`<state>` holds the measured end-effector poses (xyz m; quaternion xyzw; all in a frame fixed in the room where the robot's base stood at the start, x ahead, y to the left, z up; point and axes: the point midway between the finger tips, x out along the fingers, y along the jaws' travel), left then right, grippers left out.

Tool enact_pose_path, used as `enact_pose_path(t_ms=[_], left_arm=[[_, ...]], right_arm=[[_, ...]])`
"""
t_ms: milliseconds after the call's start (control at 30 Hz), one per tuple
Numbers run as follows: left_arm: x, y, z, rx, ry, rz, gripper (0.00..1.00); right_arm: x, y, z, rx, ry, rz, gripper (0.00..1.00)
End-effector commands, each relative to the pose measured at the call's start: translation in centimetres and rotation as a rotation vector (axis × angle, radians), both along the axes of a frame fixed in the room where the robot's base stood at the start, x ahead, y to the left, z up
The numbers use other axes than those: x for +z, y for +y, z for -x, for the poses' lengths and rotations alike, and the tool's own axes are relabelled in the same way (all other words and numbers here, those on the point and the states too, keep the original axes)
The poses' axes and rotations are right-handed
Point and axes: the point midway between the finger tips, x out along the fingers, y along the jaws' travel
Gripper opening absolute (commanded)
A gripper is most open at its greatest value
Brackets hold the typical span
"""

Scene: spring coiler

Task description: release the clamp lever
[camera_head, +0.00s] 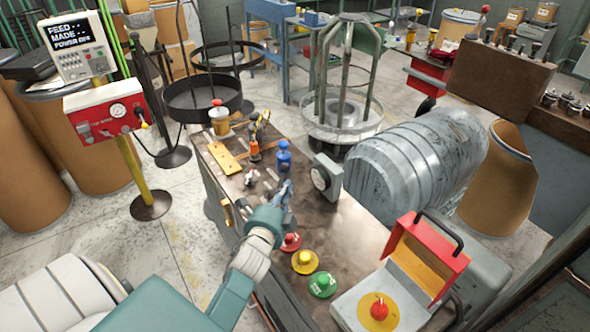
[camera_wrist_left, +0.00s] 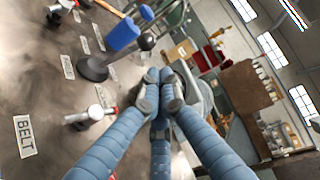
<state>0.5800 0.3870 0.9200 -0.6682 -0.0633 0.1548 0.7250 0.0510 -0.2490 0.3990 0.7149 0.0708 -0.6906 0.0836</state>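Several small levers stand on the dark machine top, and I cannot tell which is the clamp lever because most labels are unreadable. A blue-handled lever (camera_head: 283,158) stands just beyond my left gripper (camera_head: 281,192). An orange-handled lever (camera_head: 254,147) stands farther left. A small metal lever (camera_wrist_left: 88,117) sits near a "BELT" label (camera_wrist_left: 24,136). My left gripper's fingers (camera_wrist_left: 160,85) come together at the tips, with nothing seen between them. My right gripper is out of view.
Red (camera_head: 291,242), yellow (camera_head: 305,262) and green (camera_head: 322,284) buttons sit along the near edge. A grey dial box (camera_head: 326,177) and a ribbed grey housing (camera_head: 415,165) stand to the right. An open red box (camera_head: 428,255) is at the front right.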

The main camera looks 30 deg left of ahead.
Motion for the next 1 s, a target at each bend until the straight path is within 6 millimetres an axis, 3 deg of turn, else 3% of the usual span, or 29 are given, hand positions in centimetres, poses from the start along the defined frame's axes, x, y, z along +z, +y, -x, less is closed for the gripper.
enact_pose_path(t_ms=[300, 367, 600, 800, 1000], left_arm=[[-0.3, 1.8, -5.2, 0.001, -0.002, 0.0, 0.0], [-0.5, 2.1, -6.2, 0.002, -0.002, 0.001, 0.0], [-0.9, 2.9, -8.6, 0.001, 0.0, 0.001, 0.0], [-1.0, 3.0, -9.0, 0.0, -0.001, 0.001, 0.0], [-1.0, 3.0, -8.9, 0.001, -0.001, 0.001, 0.0]], right_arm=[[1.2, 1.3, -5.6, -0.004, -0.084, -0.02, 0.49], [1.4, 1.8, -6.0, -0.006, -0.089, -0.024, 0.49], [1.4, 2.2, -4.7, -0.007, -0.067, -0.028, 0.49], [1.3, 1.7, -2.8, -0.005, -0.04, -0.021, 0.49], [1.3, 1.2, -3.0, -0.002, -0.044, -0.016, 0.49]])
